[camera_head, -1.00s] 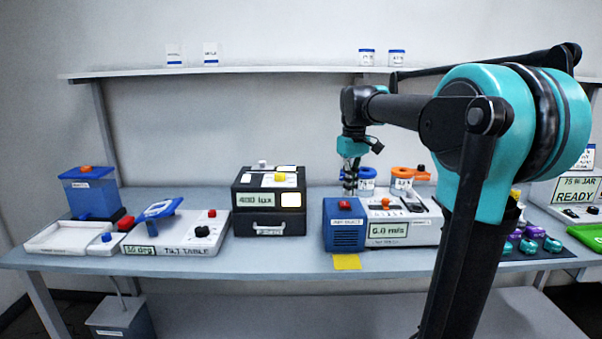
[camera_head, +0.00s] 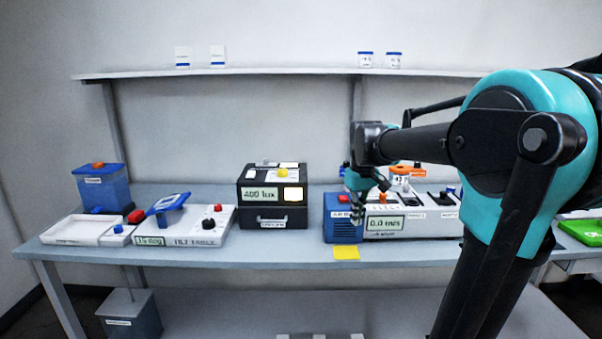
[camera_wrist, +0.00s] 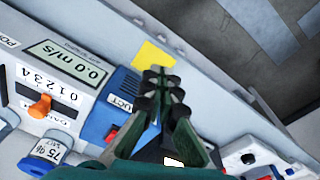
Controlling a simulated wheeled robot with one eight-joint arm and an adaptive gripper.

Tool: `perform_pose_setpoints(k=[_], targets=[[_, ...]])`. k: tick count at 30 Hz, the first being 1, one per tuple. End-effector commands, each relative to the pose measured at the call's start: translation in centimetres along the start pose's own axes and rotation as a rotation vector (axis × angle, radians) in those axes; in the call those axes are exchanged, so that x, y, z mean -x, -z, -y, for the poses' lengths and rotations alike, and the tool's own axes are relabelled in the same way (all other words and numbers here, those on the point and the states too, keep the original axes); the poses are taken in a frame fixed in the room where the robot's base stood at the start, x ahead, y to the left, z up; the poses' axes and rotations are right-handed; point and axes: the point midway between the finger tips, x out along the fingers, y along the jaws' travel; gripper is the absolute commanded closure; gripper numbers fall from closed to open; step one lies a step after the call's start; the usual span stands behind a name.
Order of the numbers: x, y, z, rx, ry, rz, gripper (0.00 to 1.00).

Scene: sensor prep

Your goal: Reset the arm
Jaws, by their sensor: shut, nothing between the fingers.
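My gripper (camera_head: 358,196) hangs at the end of my arm, in front of the blue duct box (camera_head: 338,232) and the white wind device showing 0.0 m/s (camera_head: 410,226) in the head view. In the wrist view my gripper (camera_wrist: 160,78) points toward the bench's front edge, with its fingers together and nothing held. Beneath it lie the blue duct box (camera_wrist: 104,118) and a yellow note (camera_wrist: 152,57). Part of the blue box is hidden behind the fingers.
The black 400 lux box (camera_head: 272,212), the tilt table (camera_head: 190,236), a white tray (camera_head: 78,236) and a blue container (camera_head: 104,190) stand to the left on the bench. Jars (camera_head: 394,60) sit on the wall shelf. A green item (camera_head: 584,232) lies at the right.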

Motion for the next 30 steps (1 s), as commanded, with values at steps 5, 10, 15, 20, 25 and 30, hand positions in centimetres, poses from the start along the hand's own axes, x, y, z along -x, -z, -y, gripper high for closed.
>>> perform_pose_setpoints(k=[5, 10, 15, 20, 25, 30], targets=[[-4.5, -3.8, 0.7, -0.083, -0.018, -0.056, 1.0], [-10.8, -10.0, 2.1, -0.209, -0.04, -0.144, 1.0], [-16.0, -16.2, 3.9, -0.325, -0.054, -0.227, 1.0], [-18.3, -19.2, 4.8, -0.381, -0.058, -0.267, 1.0], [-18.7, -19.8, 5.0, -0.394, -0.058, -0.276, 1.0], [-18.7, -19.7, 5.0, -0.392, -0.058, -0.276, 1.0]])
